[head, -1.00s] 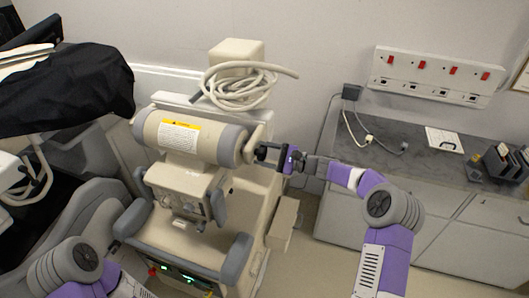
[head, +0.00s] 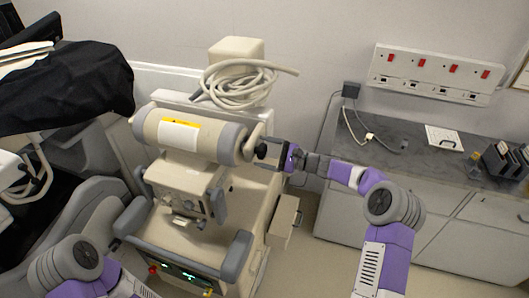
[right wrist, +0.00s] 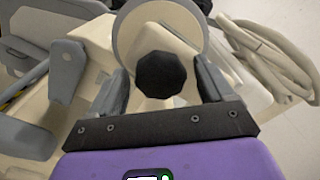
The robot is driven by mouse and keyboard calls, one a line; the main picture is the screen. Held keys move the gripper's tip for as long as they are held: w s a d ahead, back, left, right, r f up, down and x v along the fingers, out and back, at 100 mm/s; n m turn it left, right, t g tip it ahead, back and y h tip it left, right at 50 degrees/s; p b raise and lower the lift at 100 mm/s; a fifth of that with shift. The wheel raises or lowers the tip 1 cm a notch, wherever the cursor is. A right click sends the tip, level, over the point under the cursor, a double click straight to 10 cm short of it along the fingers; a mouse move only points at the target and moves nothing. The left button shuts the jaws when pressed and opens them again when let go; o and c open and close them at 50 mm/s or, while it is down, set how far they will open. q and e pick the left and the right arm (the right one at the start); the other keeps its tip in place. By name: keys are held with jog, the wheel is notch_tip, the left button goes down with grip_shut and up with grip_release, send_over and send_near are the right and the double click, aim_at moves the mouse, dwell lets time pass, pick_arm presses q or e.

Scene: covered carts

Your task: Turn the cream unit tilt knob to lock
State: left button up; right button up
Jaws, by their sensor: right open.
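The cream unit (head: 185,188) stands at the centre left in the head view, with a cream and grey cylinder (head: 225,143) on top. The dark tilt knob (head: 261,151) sticks out of the cylinder's right end. In the right wrist view the black, faceted knob (right wrist: 161,74) faces me. My right gripper (head: 268,154) is at the knob, coming from the right. Its fingers are open, one on each side of the knob in the wrist view (right wrist: 162,84), with gaps showing. My left arm shows at the bottom left, but its gripper is out of view.
A coiled cream hose (head: 240,84) sits behind the cylinder. A grey-topped counter (head: 400,160) with a clipboard (head: 444,138) stands on the right. A black cover (head: 70,90) drapes equipment at the left. Floor shows between the unit and counter.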

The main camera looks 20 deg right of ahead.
jog(key=v, duration=0.7)
dwell(0.3)
jog(key=s+a+f+n+g+h, duration=0.1)
jog(key=s+a+f+g+h, duration=0.35)
jog(key=f, duration=0.75)
jog(key=s+a+f+n+g+h, duration=0.1)
jog(key=s+a+f+n+g, duration=0.15)
jog(key=s+a+f, duration=0.7)
jog(key=s+f+n+g+h+b, duration=0.1)
jog(key=s+f+n, duration=0.4)
jog(key=s, duration=0.5)
jog(key=s+f+n+g+h, duration=0.1)
jog(key=s+f+n+h, duration=0.3)
jog(key=s+f, duration=0.5)
jog(key=shift+s+a+f+n+b, duration=0.3)
jog(key=shift+s+n+b, duration=0.05)
jog(key=shift+s+n, duration=0.1)
jog(key=shift+c, duration=0.3)
